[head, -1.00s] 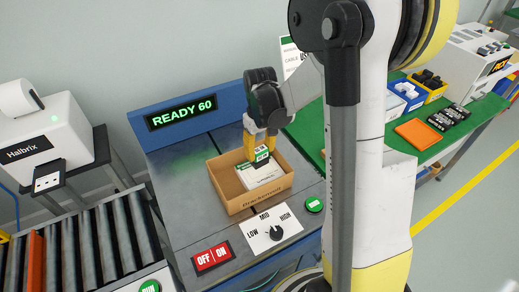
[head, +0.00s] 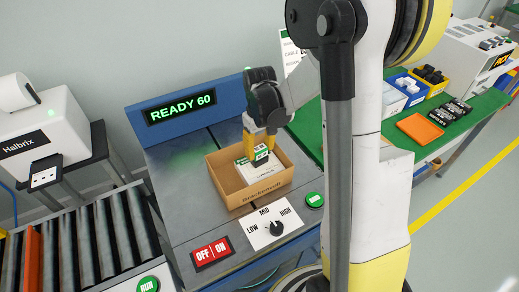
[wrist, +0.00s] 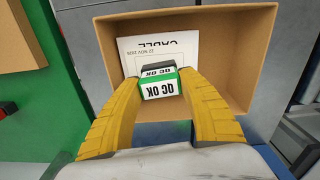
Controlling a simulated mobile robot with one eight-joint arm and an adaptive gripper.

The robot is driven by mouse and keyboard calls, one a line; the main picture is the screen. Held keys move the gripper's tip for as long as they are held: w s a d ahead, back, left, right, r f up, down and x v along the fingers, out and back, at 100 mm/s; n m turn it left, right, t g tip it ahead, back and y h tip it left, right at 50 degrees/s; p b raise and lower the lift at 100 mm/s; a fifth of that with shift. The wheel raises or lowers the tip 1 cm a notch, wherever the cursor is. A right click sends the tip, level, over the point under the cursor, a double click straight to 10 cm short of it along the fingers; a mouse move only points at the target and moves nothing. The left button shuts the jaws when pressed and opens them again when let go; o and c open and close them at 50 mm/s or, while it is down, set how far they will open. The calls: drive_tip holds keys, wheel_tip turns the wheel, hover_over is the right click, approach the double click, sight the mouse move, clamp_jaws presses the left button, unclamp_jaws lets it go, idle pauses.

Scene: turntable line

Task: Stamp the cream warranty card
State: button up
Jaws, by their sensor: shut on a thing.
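My gripper (head: 257,158) is shut on a green-and-white stamp block marked QC OK (head: 261,153). In the wrist view the block (wrist: 158,86) sits between the yellow fingers of my gripper (wrist: 160,84). It is over the near part of a white or pale card (wrist: 148,48) with CABLE and a date printed on it. The card lies inside an open cardboard box (head: 259,198). Whether the stamp touches the card I cannot tell. The stamp and fingers hide part of the card. I cannot make out a card clearly labelled as warranty.
A roller conveyor (head: 85,240) runs at left. A green bench with bins and an orange plate (head: 420,128) is at right.

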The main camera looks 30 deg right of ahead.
drive_tip(key=shift+f+b, duration=0.5)
drive_tip(key=shift+f, duration=0.05)
idle(0.9)
idle(0.4)
drive_tip(key=shift+r+p, duration=2.5)
drive_tip(key=shift+r, duration=1)
